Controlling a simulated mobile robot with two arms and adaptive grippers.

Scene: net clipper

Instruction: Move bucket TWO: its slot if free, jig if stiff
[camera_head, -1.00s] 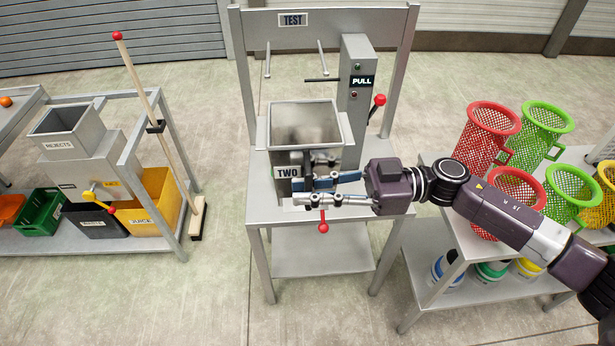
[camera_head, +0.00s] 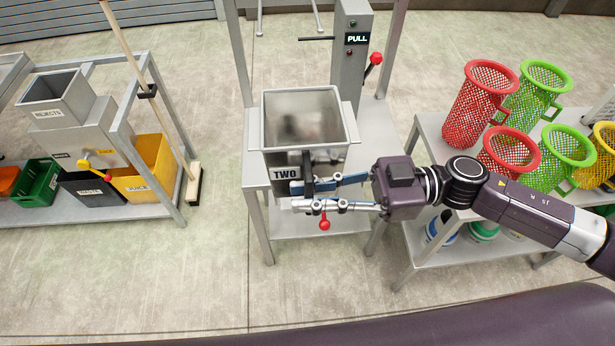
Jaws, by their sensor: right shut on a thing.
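Bucket TWO (camera_head: 268,134) is a square, open-topped grey metal bucket with a "TWO" label on its front. It stands upright at the front of the test stand (camera_head: 376,130), over its tabletop's front part. I cannot tell whether its base touches the tabletop. My right gripper (camera_head: 312,188) comes in from the right and is shut on the bucket's front side, just below the label. The gripped part is hidden by the fingers. A red ball (camera_head: 324,225) on a short stem shows below the fingers. My left gripper is not in view.
The stand's post bears a "PULL" sign (camera_head: 357,38) and a red-knobbed lever (camera_head: 375,60). At left are a "REJECTS" hopper (camera_head: 45,114), bins and a broom (camera_head: 150,92). Red and green mesh baskets stand on the right rack (camera_head: 430,122). Open floor lies at front left.

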